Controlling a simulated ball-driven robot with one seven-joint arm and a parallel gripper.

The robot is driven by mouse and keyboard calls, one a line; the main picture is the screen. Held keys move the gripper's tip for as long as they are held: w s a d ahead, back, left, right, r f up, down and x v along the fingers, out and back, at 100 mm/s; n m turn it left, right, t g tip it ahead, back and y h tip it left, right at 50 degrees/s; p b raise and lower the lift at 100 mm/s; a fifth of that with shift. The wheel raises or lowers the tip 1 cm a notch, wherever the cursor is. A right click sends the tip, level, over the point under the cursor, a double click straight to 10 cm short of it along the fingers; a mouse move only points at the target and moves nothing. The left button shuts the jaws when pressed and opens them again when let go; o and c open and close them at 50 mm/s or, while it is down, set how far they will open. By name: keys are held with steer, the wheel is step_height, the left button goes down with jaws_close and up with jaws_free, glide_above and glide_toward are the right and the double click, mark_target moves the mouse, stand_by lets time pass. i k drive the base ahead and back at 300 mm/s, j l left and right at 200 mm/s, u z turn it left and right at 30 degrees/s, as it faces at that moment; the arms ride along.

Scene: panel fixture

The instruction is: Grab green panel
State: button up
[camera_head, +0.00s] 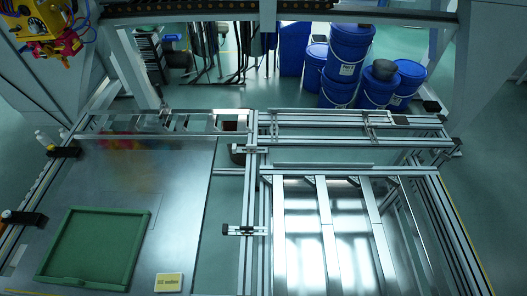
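The green panel (95,248) lies flat on a grey metal worktable (170,215) at the lower left. It is a four-sided tray-like plate with a raised rim and a small notch or tab at its near edge. Nothing covers it and nothing touches it from above. My gripper does not show in this view.
A yellow label block (169,283) sits right of the panel. Black clamps (24,218) line the table's left edge. An aluminium frame (335,230) with shiny plates fills the right. Blue buckets (349,50) stand behind. A yellow-red cabled device (48,35) hangs upper left.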

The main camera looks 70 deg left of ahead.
mark_target(97, 248)
steer(key=k+j+u, duration=0.15)
steer(key=k+u, duration=0.2)
steer(key=k, duration=0.3)
steer(key=l+u, duration=0.1)
steer(key=u, duration=1.85)
steer(key=k+l+u, duration=0.2)
steer(key=l, duration=0.25)
steer(key=l+u, duration=0.25)
steer(key=l, duration=0.2)
